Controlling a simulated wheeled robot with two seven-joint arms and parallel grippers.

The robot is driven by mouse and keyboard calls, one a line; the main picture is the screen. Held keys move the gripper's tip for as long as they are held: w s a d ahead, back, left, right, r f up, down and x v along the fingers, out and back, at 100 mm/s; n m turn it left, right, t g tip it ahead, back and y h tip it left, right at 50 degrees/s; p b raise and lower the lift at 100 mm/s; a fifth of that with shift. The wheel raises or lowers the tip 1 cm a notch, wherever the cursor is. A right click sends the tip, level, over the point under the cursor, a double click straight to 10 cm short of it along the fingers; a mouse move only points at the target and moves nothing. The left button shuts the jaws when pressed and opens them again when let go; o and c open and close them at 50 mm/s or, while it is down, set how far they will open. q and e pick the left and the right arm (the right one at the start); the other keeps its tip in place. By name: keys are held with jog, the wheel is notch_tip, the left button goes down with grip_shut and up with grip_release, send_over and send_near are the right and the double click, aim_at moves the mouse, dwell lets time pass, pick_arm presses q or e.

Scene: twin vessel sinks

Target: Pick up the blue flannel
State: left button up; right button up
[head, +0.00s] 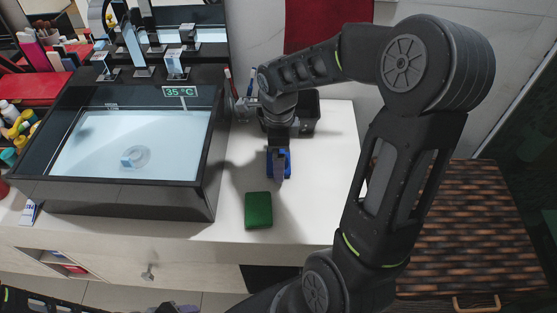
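The blue flannel (286,157) is on or just above the white counter, right of the sink, partly hidden by my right gripper (279,175). My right arm arches over the counter from the right, and its gripper points down at the flannel. Blue shows on both sides of the dark finger. I cannot tell whether the fingers are closed on the flannel or whether it touches the counter. My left gripper is out of view; only a bit of dark arm shows at the bottom left.
A folded green cloth (258,211) lies nearer the counter's front edge. A black sink (214,165) with water stands at left. A dark bin (309,113) is behind my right gripper. A red towel (318,22) hangs on the wall. The counter right of the green cloth is clear.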

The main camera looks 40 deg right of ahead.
jog(key=shift+f, duration=0.25)
dwell(0.4)
jog(key=c, duration=1.3)
